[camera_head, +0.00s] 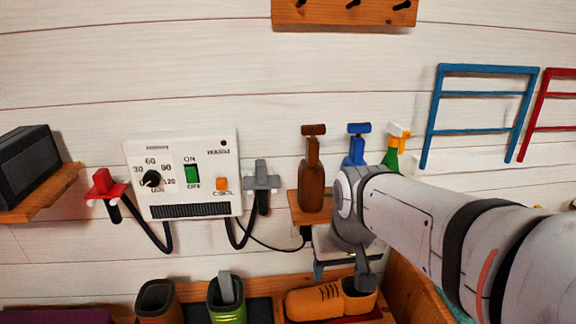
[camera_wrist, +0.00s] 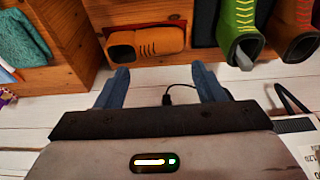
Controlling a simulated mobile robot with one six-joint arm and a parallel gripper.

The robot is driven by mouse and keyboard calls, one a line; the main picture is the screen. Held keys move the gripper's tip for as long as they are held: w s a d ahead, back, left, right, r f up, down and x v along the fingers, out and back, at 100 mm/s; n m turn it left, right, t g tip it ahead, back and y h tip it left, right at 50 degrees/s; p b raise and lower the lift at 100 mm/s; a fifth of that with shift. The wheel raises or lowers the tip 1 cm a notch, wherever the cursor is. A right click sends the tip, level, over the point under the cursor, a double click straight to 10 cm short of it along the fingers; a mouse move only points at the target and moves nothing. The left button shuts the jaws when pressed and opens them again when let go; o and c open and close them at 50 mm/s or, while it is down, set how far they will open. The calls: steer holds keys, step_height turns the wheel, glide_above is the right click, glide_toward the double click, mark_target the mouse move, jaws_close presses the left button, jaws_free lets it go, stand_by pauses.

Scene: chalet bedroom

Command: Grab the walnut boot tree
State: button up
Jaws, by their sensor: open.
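The walnut boot tree looks to be the dark brown, bottle-shaped piece with a crossbar top (camera_head: 312,180). It stands upright on a small wooden wall shelf (camera_head: 296,208) in the head view, and I do not see it in the wrist view. My gripper (camera_head: 341,275) is open and empty, below and slightly right of it, with the fingers pointing down towards an orange boot (camera_head: 322,301). In the wrist view my gripper (camera_wrist: 162,86) has its fingers apart with nothing between them except a thin cable behind. My wrist hides part of the shelf.
A blue piece of like shape (camera_head: 357,146) and a green-orange spray bottle (camera_head: 393,150) stand right of the brown one. A white control box (camera_head: 182,172) hangs to the left.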

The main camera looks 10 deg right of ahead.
mark_target(313, 126)
steer(key=o, duration=0.4)
steer(key=shift+t, duration=0.7)
steer(key=w+r+p, duration=0.3)
steer(key=w+r, duration=0.4)
steer(key=w, duration=0.1)
steer(key=w+r+p, duration=0.3)
steer(key=w+r, duration=0.4)
steer(key=w, duration=0.1)
steer(key=w+r+p, duration=0.3)
steer(key=w+r, duration=0.4)
steer(key=w, duration=0.1)
steer(key=shift+w+a+r, duration=0.2)
steer(key=shift+w+r, duration=0.05)
steer(key=shift+r, duration=0.1)
steer(key=shift+c, duration=0.2)
steer(key=shift+w+f+p, duration=0.2)
steer(key=shift+w+p, duration=0.05)
steer(key=shift+p, duration=0.05)
steer(key=p+x, duration=0.1)
steer(key=x, duration=0.2)
steer(key=p+x, duration=0.1)
steer(key=x, duration=0.2)
steer(key=shift+w+d, duration=0.2)
steer(key=shift+w, duration=0.3)
steer(key=shift+w+f, duration=0.1)
steer(key=shift+f, duration=0.3)
